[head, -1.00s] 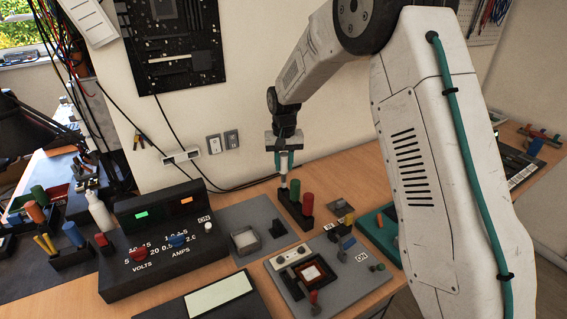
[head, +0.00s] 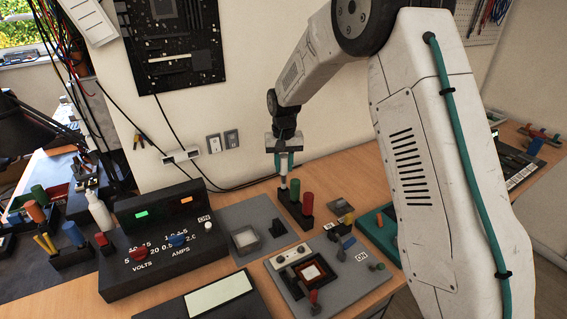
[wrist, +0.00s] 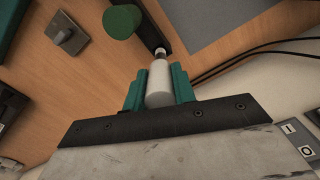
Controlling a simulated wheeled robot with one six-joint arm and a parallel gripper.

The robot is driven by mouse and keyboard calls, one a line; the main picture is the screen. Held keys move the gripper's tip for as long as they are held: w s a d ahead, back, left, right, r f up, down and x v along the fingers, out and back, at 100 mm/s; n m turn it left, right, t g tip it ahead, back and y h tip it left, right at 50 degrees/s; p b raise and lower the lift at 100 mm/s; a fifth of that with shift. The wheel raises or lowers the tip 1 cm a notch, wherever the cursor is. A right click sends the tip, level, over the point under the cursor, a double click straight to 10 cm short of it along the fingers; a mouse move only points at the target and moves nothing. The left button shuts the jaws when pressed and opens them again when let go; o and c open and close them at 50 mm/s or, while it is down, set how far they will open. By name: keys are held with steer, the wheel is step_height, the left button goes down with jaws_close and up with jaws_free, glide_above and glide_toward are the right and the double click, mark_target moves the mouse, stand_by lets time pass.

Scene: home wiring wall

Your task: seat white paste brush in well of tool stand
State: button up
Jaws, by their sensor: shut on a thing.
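The white paste brush (wrist: 159,85) is upright between the teal fingers of my gripper (wrist: 160,90), which is shut on it. In the head view, my gripper (head: 284,160) is above the left end of the black tool stand (head: 297,217), and the brush (head: 284,183) points down at it. The stand also shows in the wrist view (wrist: 152,32), with the brush's lower tip over or at its near end. A green-topped tool (head: 295,190) and a red one (head: 307,203) stand in it. I cannot tell whether the tip has entered the well.
A grey plate with a square-framed part (head: 245,238) lies left of the stand. A switch panel (head: 312,272) is in front. A black meter box (head: 160,240) is further left. The wall with outlets (head: 214,144) is behind.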

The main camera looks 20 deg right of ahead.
mark_target(284, 174)
steer(key=shift+f, duration=2.4)
steer(key=o, duration=1.1)
step_height(284, 174, up, 8)
steer(key=shift+f, duration=0.15)
